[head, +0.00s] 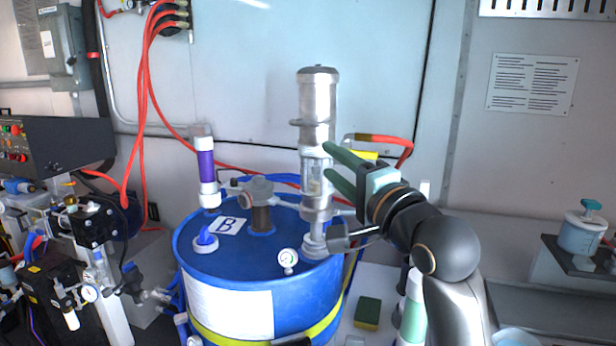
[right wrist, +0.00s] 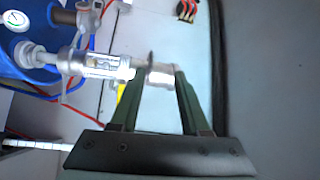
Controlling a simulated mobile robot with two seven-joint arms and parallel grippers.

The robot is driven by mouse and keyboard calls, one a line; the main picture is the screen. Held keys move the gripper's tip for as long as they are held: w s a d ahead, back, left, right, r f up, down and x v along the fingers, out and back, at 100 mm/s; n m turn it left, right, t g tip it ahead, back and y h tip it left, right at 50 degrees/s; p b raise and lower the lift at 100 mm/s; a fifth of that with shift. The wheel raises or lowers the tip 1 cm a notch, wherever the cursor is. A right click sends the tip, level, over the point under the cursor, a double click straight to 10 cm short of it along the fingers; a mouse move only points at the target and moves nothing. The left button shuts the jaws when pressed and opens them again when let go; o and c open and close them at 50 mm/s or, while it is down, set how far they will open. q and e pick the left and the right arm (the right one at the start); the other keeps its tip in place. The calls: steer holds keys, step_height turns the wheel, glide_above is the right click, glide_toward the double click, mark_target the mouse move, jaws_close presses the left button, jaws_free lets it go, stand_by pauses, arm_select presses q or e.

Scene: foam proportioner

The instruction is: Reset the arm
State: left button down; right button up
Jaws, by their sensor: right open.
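My right gripper (head: 326,163) has green fingers and comes in from the right in the head view. Its fingers are open and apart, with their tips overlapping the upright metal transfer pump (head: 318,100) on the blue drum (head: 250,275). In the right wrist view, the open fingertips (right wrist: 159,73) stand on either side of the end part of the pump (right wrist: 100,64). I cannot tell whether they touch it. Nothing is clearly gripped. My left gripper is not in view.
A clear tube with a purple band (head: 205,165) stands at the drum's left. A small gauge (head: 288,258) sits at its front rim. Red cables (head: 143,100) hang behind. A yellow-green sponge (head: 367,313) lies right of the drum. Valve equipment crowds the left; open space lies above the right arm.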

steer(key=s+d+f+n+g+h, duration=0.2)
steer(key=s+d+f, duration=0.1)
steer(key=f, duration=0.8)
steer(key=s+d+f+n+g+h, duration=0.2)
steer(key=s+d+f, duration=0.1)
steer(key=f, duration=0.8)
steer(key=s+d+f+n+g+h, duration=0.1)
steer(key=s+d+f+g+h, duration=0.15)
steer(key=f, duration=0.85)
steer(key=s+d+f+n+g+h, duration=0.1)
steer(key=s+d+f+n+g, duration=0.15)
steer(key=s+f, duration=0.4)
steer(key=s+d+f+n+g, duration=0.2)
steer(key=s+d+f+n, duration=0.1)
steer(key=s, duration=0.7)
steer(key=s+d+f+n+g+h, duration=0.1)
steer(key=s+d+f+n+g, duration=0.2)
steer(key=s+f, duration=0.35)
steer(key=w+a+f+t+y, duration=0.1)
steer(key=a+f+t, duration=0.1)
steer(key=f+t, duration=0.1)
steer(key=w+a+f+t+y, duration=0.1)
steer(key=w+a+f+t, duration=0.1)
steer(key=f, duration=0.4)
steer(key=shift+w+a+f+m+t, duration=0.2)
steer(key=shift+w+f+m+t, duration=0.15)
steer(key=shift+t, duration=0.15)
steer(key=shift+r, duration=0.1)
